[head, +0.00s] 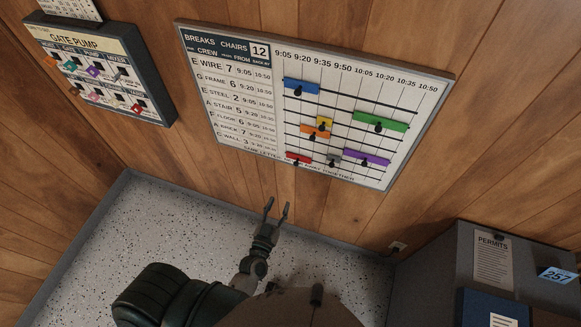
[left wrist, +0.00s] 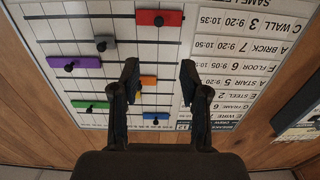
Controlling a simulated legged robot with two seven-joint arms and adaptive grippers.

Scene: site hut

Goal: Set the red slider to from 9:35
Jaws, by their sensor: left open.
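The white breaks board (head: 410,165) hangs on the wall, with time columns along its top. The red slider (head: 298,159) sits on the lowest track near its left end, roughly at the 9:05 side, with a dark knob. In the left wrist view the board is upside down, and the red slider (left wrist: 160,17) shows at the top, unobstructed. My left gripper (head: 277,203) is open and empty, apart from the slider. In the head view it shows below the board. In the left wrist view its fingers (left wrist: 159,68) are spread in front of the board. My right gripper is not in view.
A grey slider (head: 334,157) and a purple slider (head: 366,158) are to the right of the red one, near its height. Blue, yellow, orange and green sliders are higher. A gate pump panel (head: 166,105) hangs left. A grey cabinet (head: 440,270) stands at lower right.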

